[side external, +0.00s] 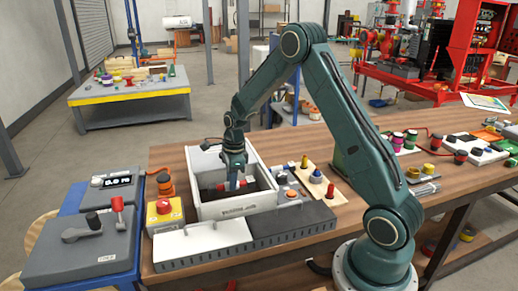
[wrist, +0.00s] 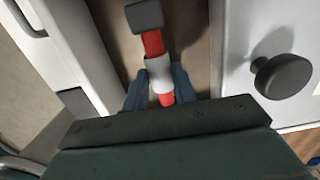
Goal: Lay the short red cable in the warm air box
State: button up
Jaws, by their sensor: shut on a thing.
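The warm air box (side external: 236,205) is a white, open-topped box with a dark interior, standing on the wooden bench in the side external view. My gripper (side external: 233,184) reaches down inside its walls. In the wrist view, my gripper (wrist: 158,87) is shut on the short red cable (wrist: 153,43). The cable has a white sleeve between the fingers and a dark grey block at its far end. Its red part also shows beside the fingers in the side external view (side external: 221,186). I cannot tell whether the cable touches the box floor.
A yellow box with a red emergency button (side external: 163,208) stands left of the warm air box. A board with small coloured pegs (side external: 316,176) is to the right. A dark round knob (wrist: 283,76) is close on the right in the wrist view.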

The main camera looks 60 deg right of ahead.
jog(key=shift+f, duration=1.7)
jog(key=o, duration=0.9)
jog(key=shift+o, duration=0.2)
notch_tip(320, 180, up, 14)
jog(key=s, duration=0.1)
jog(key=shift+d, duration=0.4)
jog(key=shift+a, duration=0.1)
